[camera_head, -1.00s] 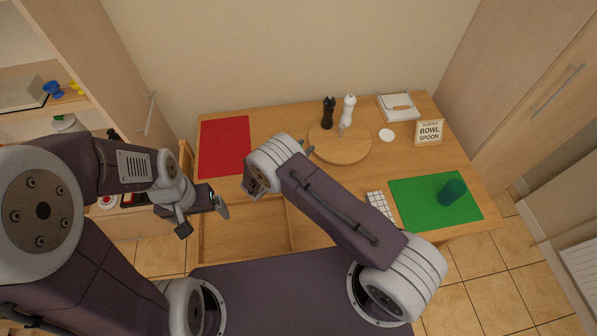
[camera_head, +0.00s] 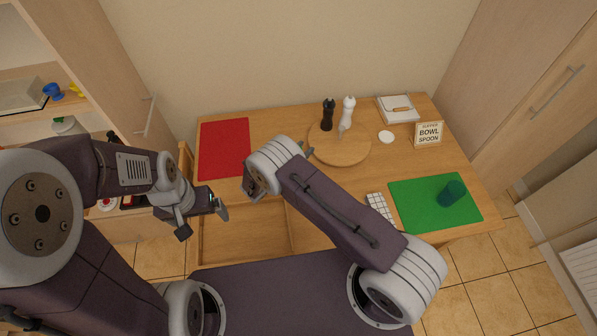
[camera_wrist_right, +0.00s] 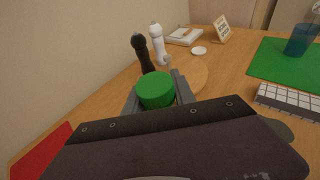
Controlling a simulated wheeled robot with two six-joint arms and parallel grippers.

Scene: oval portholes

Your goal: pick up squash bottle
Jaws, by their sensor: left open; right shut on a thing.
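A round green thing (camera_wrist_right: 156,88), seen from its top, sits between the fingers of my right gripper (camera_wrist_right: 157,97) in the right wrist view. It may be the cap of the squash bottle; the rest of it is hidden behind the gripper. My right gripper is shut on it. In the head view my right wrist covers it, and only a fingertip shows above the table. My left gripper (camera_head: 204,216) is open and empty, left of the right wrist and in front of the table edge.
The wooden table (camera_head: 375,165) holds a red mat (camera_head: 224,148), a round board (camera_head: 340,148) with black (camera_head: 328,114) and white (camera_head: 347,113) mills, a sign (camera_head: 428,133), a green mat (camera_head: 420,205) with a dark cup (camera_head: 452,194), and a white-tiled block (camera_head: 380,206). An open drawer (camera_head: 235,240) extends below.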

